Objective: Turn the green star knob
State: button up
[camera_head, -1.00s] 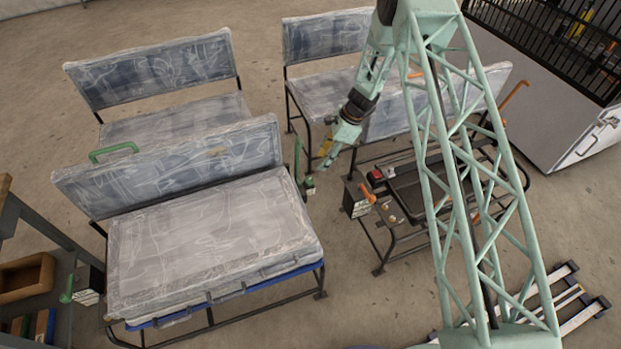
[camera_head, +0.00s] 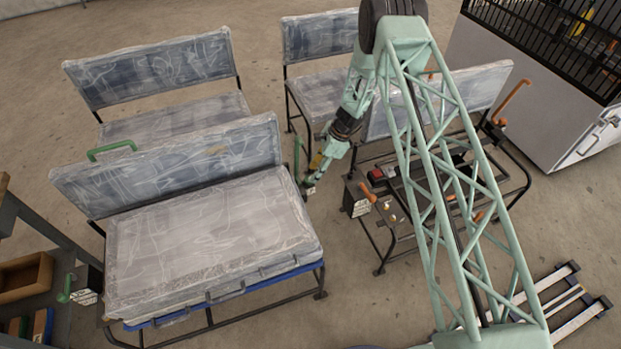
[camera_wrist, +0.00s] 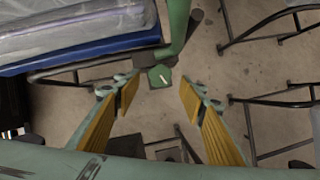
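A small green knob-like piece with a pale mark (camera_wrist: 160,77) shows in the wrist view, beside the lower end of a green bar (camera_wrist: 178,28). Its star shape is too small to make out. My gripper (camera_wrist: 157,95) is open, with its two yellow-padded fingers apart on either side below the green piece and nothing between them. In the head view my gripper (camera_head: 311,178) is close to the right end of the front plastic-wrapped bench, by the green upright bar (camera_head: 297,160). The green piece is mostly hidden there by the gripper.
The front bench (camera_head: 210,235) stands directly left of my gripper. A metal frame with a control box and orange lever (camera_head: 370,195) stands to the right. Wrapped seats (camera_head: 330,40) are behind. Bare floor (camera_head: 345,285) shows in front.

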jog(key=shift+x, duration=2.15)
jog(key=c, duration=0.8)
